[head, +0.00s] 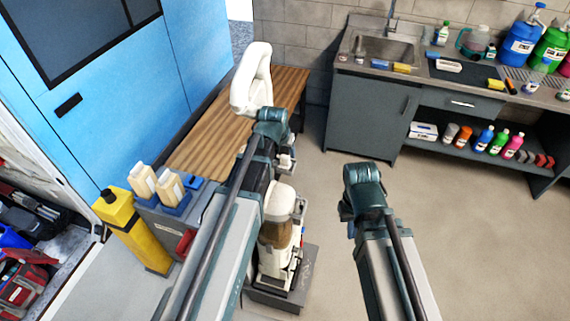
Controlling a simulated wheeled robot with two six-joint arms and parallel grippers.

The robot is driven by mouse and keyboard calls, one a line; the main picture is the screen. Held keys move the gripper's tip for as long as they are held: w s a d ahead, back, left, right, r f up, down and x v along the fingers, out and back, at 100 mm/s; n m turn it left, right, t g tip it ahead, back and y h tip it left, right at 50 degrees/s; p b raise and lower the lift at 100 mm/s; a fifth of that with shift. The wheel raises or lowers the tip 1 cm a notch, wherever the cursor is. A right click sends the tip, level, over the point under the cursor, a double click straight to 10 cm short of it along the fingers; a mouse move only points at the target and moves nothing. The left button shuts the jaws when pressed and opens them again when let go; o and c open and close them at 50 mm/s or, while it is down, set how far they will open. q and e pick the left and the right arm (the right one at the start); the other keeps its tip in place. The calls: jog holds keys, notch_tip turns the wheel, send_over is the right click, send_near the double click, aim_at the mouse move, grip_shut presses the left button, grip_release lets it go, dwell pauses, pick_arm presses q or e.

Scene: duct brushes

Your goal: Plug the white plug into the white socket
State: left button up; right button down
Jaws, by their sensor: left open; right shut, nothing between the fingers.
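I cannot make out the white plug or the white socket in the head view. A white and brown upright machine (278,232) stands on a dark grey base, partly hidden by my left arm. A large white loop handle (251,80) rises above the wooden bench, behind the teal joint of my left arm. My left arm reaches up from the lower middle, and my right arm reaches up at the right of the machine over bare floor. The fingers of both grippers are hidden behind my arm links, so I see nothing held.
A slatted wooden bench (210,132) stands against the blue wall. A yellow container (130,232) and a grey cart with cream bottles (157,184) are at the left. A sink counter (372,82) with bottles and a lower shelf runs along the back right. The right floor is clear.

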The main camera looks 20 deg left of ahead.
aim_at(285, 156)
pick_arm(q)
jog(key=b+x, duration=0.5)
jog(key=shift+w+a+f, duration=0.1)
jog(key=shift+w+f, duration=0.05)
dwell(0.3)
grip_shut()
